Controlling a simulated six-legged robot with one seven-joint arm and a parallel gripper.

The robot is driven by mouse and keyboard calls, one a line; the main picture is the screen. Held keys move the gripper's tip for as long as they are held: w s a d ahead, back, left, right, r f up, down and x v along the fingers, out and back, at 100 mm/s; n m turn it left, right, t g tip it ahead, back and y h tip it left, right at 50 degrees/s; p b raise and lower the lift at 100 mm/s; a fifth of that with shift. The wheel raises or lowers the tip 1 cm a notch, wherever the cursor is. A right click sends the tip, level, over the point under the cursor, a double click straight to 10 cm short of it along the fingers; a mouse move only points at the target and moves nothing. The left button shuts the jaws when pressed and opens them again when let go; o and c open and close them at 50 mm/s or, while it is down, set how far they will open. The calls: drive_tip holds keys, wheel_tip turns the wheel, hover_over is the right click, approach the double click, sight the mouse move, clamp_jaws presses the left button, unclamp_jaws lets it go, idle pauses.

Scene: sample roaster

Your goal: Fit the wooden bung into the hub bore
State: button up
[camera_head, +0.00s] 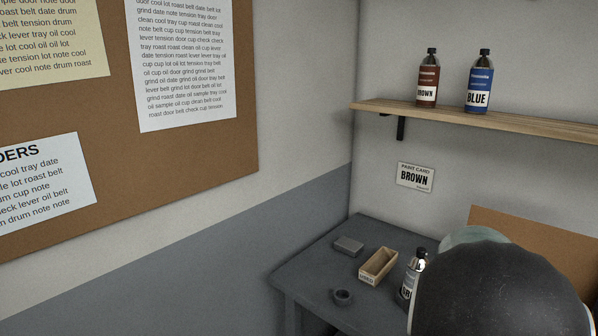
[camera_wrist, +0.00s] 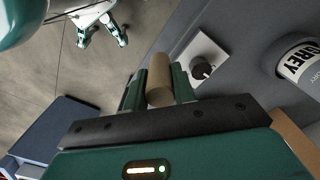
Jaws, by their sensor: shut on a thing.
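The wooden bung (camera_wrist: 158,82) is a tan, round-ended cylinder. It shows in the wrist view between the two dark green fingers of my gripper (camera_wrist: 160,90). My gripper is shut on the bung, and its end sticks out past the jaw base, pointing away from the camera. No hub bore can be made out in either view. In the head view, the bung and the fingers are hidden, and my arm's dark rounded part covers the lower right.
A grey bottle (camera_wrist: 298,66) and a white plate with a black knob (camera_wrist: 203,62) lie right of my gripper. On the dark table (camera_head: 310,265) are a wooden box (camera_head: 378,266), a grey block (camera_head: 348,246) and a dark ring (camera_head: 343,297). A shelf (camera_head: 500,119) holds two bottles.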

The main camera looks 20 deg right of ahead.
drive_tip(key=w+a+f+n, duration=0.6)
drive_tip(key=w+a+n, duration=0.1)
drive_tip(key=a, duration=0.3)
drive_tip(key=w+a+f+n, duration=0.7)
drive_tip(key=w+a, duration=0.3)
drive_tip(key=a, duration=0.1)
drive_tip(key=w+a+f+n, duration=0.6)
drive_tip(key=w+a+n, duration=0.1)
drive_tip(key=a, duration=0.4)
drive_tip(key=shift+w+f, duration=0.2)
drive_tip(key=shift+w, duration=0.65)
drive_tip(key=shift+w+d, duration=0.1)
drive_tip(key=shift+d, duration=0.05)
